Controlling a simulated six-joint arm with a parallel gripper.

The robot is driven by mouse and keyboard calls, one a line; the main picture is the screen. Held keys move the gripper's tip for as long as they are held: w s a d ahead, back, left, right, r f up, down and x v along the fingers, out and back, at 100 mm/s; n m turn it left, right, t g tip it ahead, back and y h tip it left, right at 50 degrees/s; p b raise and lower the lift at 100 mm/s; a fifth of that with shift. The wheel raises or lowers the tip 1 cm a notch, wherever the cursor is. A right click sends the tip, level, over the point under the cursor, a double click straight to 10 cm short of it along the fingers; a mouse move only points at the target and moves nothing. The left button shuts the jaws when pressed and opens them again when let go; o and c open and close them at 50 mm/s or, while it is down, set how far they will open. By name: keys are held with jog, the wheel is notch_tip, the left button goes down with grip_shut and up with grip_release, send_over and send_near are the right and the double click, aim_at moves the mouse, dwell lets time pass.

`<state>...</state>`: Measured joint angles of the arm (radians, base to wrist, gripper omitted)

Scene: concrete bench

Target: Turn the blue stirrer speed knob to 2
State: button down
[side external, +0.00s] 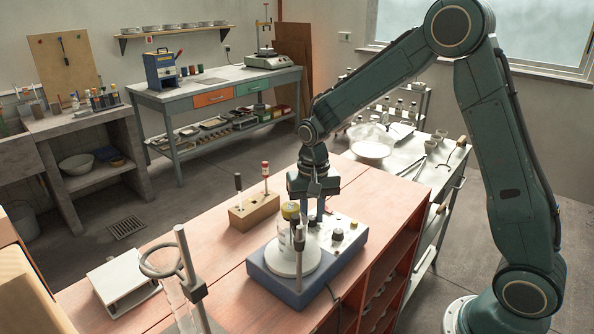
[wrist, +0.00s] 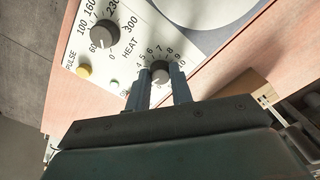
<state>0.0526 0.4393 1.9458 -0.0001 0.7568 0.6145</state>
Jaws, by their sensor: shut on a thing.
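The blue stirrer (side external: 349,256) stands on the bench with a white top panel and a round white plate (side external: 311,262). In the wrist view its grey speed knob (wrist: 160,70) sits inside a printed scale, with numbers from about 4 to 10 showing. My gripper (wrist: 162,80) is shut on this knob, one finger on each side. The knob's pointer and the low numbers are not clear. In the side view my gripper (side external: 313,217) points down at the panel behind the bottle, and I cannot make out the held knob there.
A dark HEAT knob (wrist: 103,34) and a yellow PULSE button (wrist: 83,71) are near the held knob. A yellow-capped bottle (side external: 290,211) stands on the plate. A metal stand (side external: 187,262) and a wooden block with tools (side external: 254,211) are on the bench.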

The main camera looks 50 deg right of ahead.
aim_at(312, 218)
dwell(0.4)
jog(key=c, duration=1.2)
grip_release()
jog(key=shift+c, duration=0.2)
jog(key=shift+r, duration=0.1)
notch_tip(312, 218, up, 14)
